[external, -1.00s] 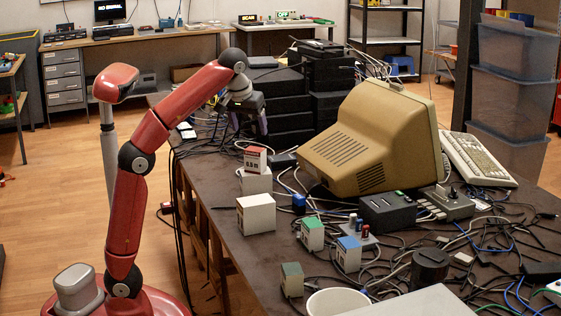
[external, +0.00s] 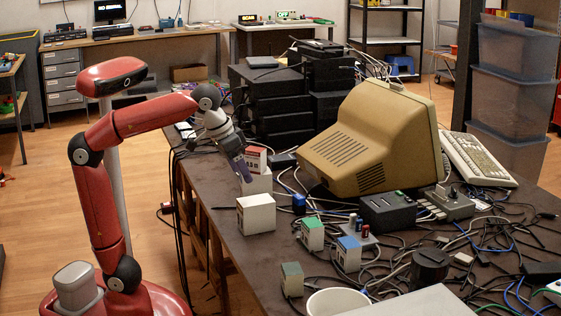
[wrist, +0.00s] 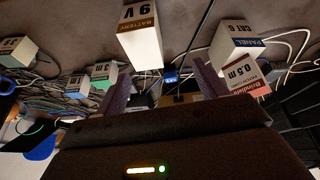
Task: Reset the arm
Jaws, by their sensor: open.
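My red arm reaches over the near left side of the dark table, with its elbow bent out to the left. In the external view my gripper (external: 243,171) points down beside a small red-and-white box (external: 257,158) stacked on a white box (external: 256,181). In the wrist view my gripper (wrist: 163,88) has its two purple fingers spread apart with nothing held between them. The wrist view shows the stack to the right, labelled 0.5 m (wrist: 240,75) and CAT 6 (wrist: 236,40). Whether a finger touches the stack cannot be told.
A white battery box (external: 256,215) marked 9 V stands near the gripper. Green-labelled (external: 312,234) and blue-labelled boxes (external: 348,254) stand closer to the camera. A beige monitor (external: 375,140), black stacked units (external: 275,105) and loose cables crowd the table.

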